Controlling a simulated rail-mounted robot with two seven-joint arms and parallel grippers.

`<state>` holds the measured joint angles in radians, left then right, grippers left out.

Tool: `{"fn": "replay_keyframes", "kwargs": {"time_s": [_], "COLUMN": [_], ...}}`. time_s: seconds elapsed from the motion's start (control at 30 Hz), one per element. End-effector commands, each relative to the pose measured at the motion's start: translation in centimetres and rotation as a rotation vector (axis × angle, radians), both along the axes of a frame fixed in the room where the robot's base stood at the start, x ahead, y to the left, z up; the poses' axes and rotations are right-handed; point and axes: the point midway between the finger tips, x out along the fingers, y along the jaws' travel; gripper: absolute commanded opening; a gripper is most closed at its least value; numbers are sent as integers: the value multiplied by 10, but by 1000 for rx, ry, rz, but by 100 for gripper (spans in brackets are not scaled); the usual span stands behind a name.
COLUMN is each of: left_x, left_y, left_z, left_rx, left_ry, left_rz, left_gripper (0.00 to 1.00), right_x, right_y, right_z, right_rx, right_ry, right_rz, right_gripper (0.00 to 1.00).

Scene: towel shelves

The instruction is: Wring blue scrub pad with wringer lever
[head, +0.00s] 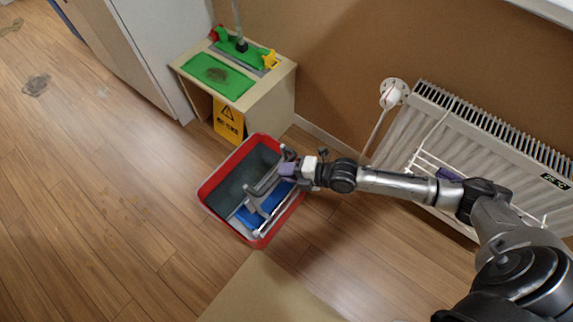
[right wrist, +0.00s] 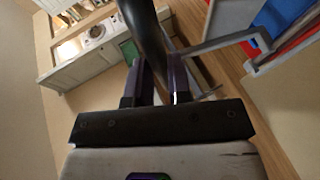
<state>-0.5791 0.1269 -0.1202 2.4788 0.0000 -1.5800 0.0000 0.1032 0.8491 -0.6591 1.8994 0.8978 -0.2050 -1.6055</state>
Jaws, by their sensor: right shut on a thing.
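The blue scrub pad (head: 262,208) lies in the wringer on the red bucket (head: 206,187), under the grey metal bars. It also shows in the right wrist view (right wrist: 272,20), at the top right. The wringer lever (head: 264,185) is grey and rises at the bucket's right side. My right gripper (head: 286,165) is at the upper end of the lever. In the right wrist view, its purple fingers (right wrist: 155,75) are shut around the lever's dark round handle (right wrist: 143,28). My left gripper is in neither view.
A wooden stand (head: 262,104) with green mats and a yellow warning sign (head: 228,122) stands behind the bucket. A white radiator (head: 470,140) with a drying rack is at the right. Wooden floor left of the bucket is open.

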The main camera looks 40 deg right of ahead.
Motion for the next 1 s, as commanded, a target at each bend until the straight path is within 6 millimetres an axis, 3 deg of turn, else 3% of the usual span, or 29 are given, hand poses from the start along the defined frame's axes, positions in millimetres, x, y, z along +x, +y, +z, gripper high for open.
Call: {"fn": "replay_keyframes", "kwargs": {"time_s": [0.2, 0.4, 0.7, 1.0], "left_x": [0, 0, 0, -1], "left_y": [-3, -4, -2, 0], "left_z": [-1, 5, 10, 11], "left_rx": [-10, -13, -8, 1], "left_ry": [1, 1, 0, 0], "left_rz": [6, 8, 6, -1], "left_gripper": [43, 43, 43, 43], "right_x": [-37, -59, -76, -81], "right_y": [-12, -18, -19, -19], "right_z": [-4, -9, -18, -23], "right_rx": [52, 96, 105, 103], "right_ry": [-172, -304, -331, -327], "right_rz": [-3, -2, 12, 15], "right_gripper": [0, 0, 0, 0]}}
